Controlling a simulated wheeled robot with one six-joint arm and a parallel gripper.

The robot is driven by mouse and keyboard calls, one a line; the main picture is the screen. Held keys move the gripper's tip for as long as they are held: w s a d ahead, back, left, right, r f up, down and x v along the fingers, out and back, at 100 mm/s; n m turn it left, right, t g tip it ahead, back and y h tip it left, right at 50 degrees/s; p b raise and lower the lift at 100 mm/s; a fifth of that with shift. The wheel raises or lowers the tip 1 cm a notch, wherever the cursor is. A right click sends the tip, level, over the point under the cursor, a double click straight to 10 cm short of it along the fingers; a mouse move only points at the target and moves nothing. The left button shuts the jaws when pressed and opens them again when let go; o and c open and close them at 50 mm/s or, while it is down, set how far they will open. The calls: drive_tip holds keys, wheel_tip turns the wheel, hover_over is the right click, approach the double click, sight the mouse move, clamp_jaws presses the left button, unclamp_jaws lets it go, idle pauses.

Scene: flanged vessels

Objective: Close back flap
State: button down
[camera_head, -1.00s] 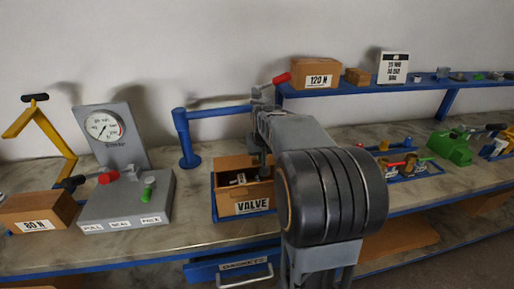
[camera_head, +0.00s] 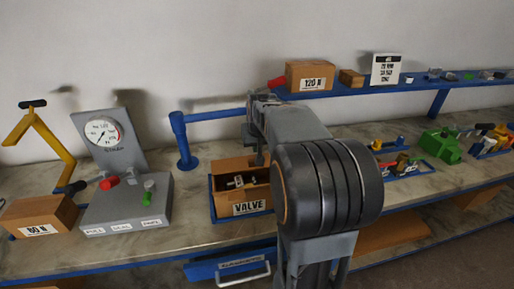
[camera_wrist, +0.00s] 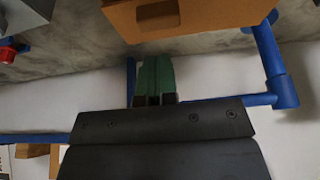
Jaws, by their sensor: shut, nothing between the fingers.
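The open cardboard box labelled VALVE (camera_head: 250,208) stands on the bench in the head view, with a metal valve (camera_head: 238,182) inside. Its back panel (camera_head: 233,163) rises behind the opening; my arm hides the right part. In the wrist view a brown box face with a dark cut-out (camera_wrist: 158,15) fills the top middle; I cannot tell whether it is the flap or the wall. My gripper (camera_wrist: 155,62) has its green fingers together, empty, pointing at that face just below its lower edge. Contact is unclear. In the head view my fingers are mostly hidden by my arm.
A blue post (camera_head: 184,140) with a rail stands behind left of the box; the post also shows in the wrist view (camera_wrist: 282,88). A grey gauge panel (camera_head: 125,200) is at left. A raised shelf (camera_head: 350,90) holds a 120 N box (camera_head: 310,76).

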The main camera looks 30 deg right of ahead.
drive_tip(key=b+v, duration=0.1)
drive_tip(key=v, duration=0.9)
drive_tip(key=shift+g+y, duration=0.3)
drive_tip(key=shift+g, duration=0.4)
drive_tip(key=p+x, duration=0.1)
drive_tip(key=x, duration=0.3)
drive_tip(key=p+x, duration=0.1)
drive_tip(key=x, duration=0.3)
drive_tip(key=w+p+x, duration=0.1)
drive_tip(key=x, duration=0.4)
drive_tip(key=shift+d, duration=0.2)
drive_tip(key=shift+f, duration=0.6)
